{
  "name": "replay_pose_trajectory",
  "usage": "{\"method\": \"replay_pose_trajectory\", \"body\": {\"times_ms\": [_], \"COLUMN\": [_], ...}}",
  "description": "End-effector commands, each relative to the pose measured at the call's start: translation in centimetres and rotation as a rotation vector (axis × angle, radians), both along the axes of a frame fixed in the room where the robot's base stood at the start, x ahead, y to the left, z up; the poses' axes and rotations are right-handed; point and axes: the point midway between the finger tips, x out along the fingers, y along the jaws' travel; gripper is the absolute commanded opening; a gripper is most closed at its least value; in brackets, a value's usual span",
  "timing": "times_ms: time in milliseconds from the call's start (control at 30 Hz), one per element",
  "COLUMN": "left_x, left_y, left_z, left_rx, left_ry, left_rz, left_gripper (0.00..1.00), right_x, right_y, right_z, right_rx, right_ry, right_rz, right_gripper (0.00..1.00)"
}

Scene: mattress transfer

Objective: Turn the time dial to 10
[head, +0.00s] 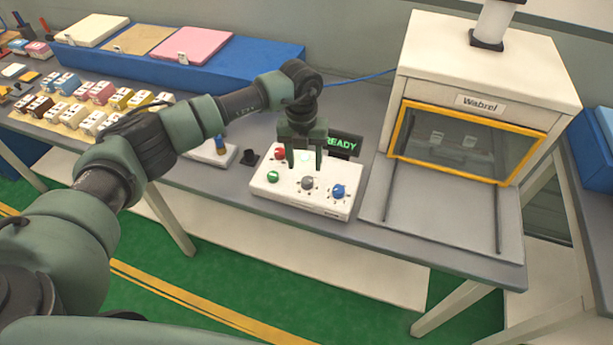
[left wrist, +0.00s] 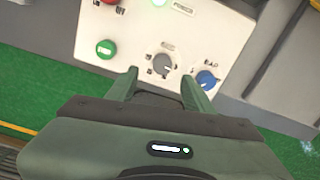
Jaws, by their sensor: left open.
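The white control box (head: 290,204) stands near the table's front edge. A grey dial (head: 307,183), which I take as the time dial, sits between a green button (head: 273,176) and a blue dial (head: 338,192). The grey dial also shows in the left wrist view (left wrist: 163,66), but its printed numbers are too blurred to read. My left gripper (head: 304,164) points down over the box, open and empty. In the left wrist view its fingertips (left wrist: 159,79) lie either side of the grey dial's near edge; I cannot tell their height above it. My right gripper is not in view.
A red switch (head: 281,153) is on the box, and a display (head: 343,144) reading READY stands behind. The white press (head: 480,60) with a yellow-framed door is at right. Several small coloured blocks (head: 98,92) and a blue stand (head: 250,62) with pads are at left.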

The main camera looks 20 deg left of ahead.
Motion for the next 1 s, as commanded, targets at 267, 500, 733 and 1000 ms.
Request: {"method": "replay_pose_trajectory", "body": {"times_ms": [267,500,733,1000], "left_x": [-0.2,-0.1,-0.1,-0.1], "left_y": [-0.4,-0.5,-0.5,-0.5], "left_z": [-4.4,-6.6,-6.8,-6.8], "left_rx": [-0.004,-0.005,-0.006,-0.006], "left_ry": [0.005,0.002,0.001,0.001], "left_rz": [-0.002,-0.004,-0.005,-0.004], "left_gripper": [0.52,0.52,0.52,0.00], "right_x": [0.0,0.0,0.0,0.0], "right_y": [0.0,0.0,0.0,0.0], "right_z": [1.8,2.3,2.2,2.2], "right_rx": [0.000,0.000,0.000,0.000], "right_ry": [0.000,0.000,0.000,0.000], "right_rz": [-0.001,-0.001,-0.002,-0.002], "right_gripper": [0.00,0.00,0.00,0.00]}}
